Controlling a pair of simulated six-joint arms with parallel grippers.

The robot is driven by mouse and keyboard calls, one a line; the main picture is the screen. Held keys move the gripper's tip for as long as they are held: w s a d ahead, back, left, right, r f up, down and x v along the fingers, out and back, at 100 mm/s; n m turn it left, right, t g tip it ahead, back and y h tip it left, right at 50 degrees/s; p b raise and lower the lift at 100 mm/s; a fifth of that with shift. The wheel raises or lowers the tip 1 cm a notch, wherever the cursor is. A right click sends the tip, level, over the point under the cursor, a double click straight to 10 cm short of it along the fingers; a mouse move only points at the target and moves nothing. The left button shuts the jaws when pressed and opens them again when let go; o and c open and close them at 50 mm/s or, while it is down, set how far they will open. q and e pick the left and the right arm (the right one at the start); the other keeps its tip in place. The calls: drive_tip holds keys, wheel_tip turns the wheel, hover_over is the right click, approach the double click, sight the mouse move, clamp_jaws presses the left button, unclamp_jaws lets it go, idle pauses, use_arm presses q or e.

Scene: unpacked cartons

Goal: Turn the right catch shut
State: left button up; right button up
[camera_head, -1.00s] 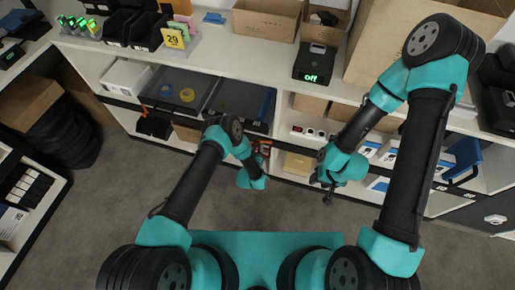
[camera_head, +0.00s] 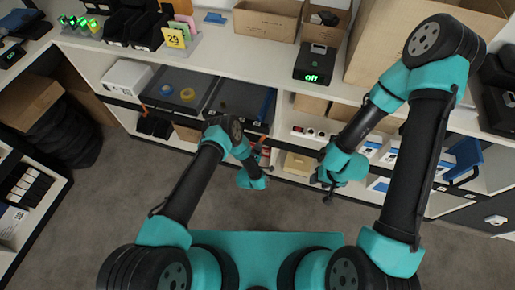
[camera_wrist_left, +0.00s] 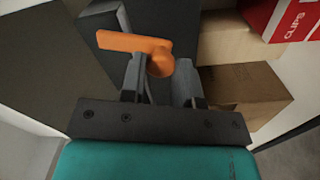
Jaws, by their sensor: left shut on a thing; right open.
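An orange catch (camera_wrist_left: 140,44) with a flat lever and a round hub shows in the left wrist view, in front of a dark grey panel edge. My left gripper (camera_wrist_left: 160,82) has its fingers on either side of the hub end and is shut on the catch. The lever points left in that view. In the head view my left gripper (camera_head: 264,163) is at the shelf front below the dark tray, and the catch is mostly hidden by the arm. My right gripper (camera_head: 327,190) hangs open and empty in front of the shelf, to the right.
A dark tray (camera_head: 238,103) with a blue edge piece is behind the left wrist. A black device (camera_head: 315,65) reading "off" stands on the counter. The floor is open.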

use_arm(q)
drive_tip(key=n, duration=0.3)
drive_tip(key=shift+f+n, duration=0.1)
drive_tip(key=shift+n, duration=0.2)
idle(0.4)
drive_tip(key=o, duration=0.9)
drive_tip(key=shift+s, duration=0.1)
